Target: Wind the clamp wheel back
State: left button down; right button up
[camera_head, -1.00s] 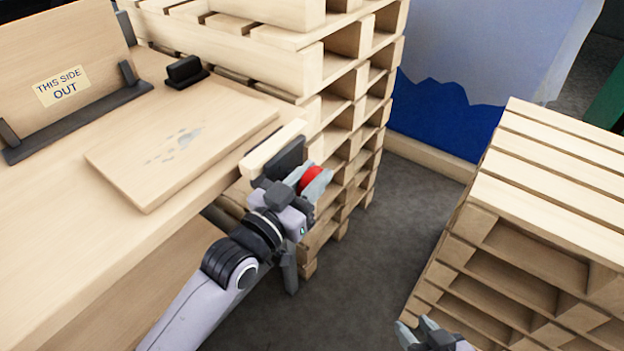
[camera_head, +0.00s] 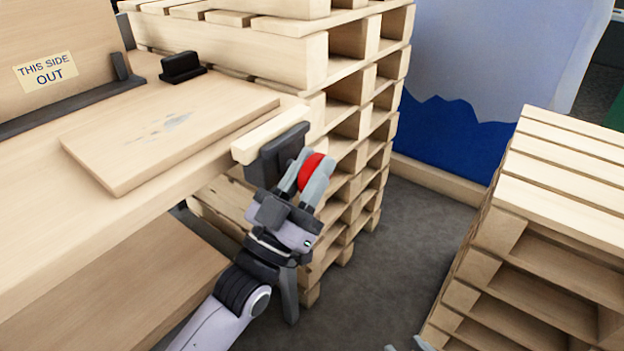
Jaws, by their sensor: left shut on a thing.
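The red clamp wheel (camera_head: 313,172) is at the bench's right edge, beside a dark clamp body (camera_head: 275,155). My left gripper (camera_head: 312,177) is shut on the wheel, with a grey finger on each side of it. Part of the wheel is hidden by the fingers. A pale wooden strip (camera_head: 271,134) lies along the bench edge at the top of the clamp.
A wooden board (camera_head: 165,136) lies on the bench (camera_head: 40,225). A panel labelled THIS SIDE OUT (camera_head: 50,70) and a small black block (camera_head: 181,68) stand behind it. Stacked pallets (camera_head: 353,88) rise behind the clamp; another stack (camera_head: 560,200) stands right. Grey floor lies between.

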aim_at(301, 189)
dwell(0.4)
pick_arm(q)
jog(key=c, duration=1)
grip_release()
jog(key=shift+v, duration=3.6)
jog(key=shift+p, duration=0.3)
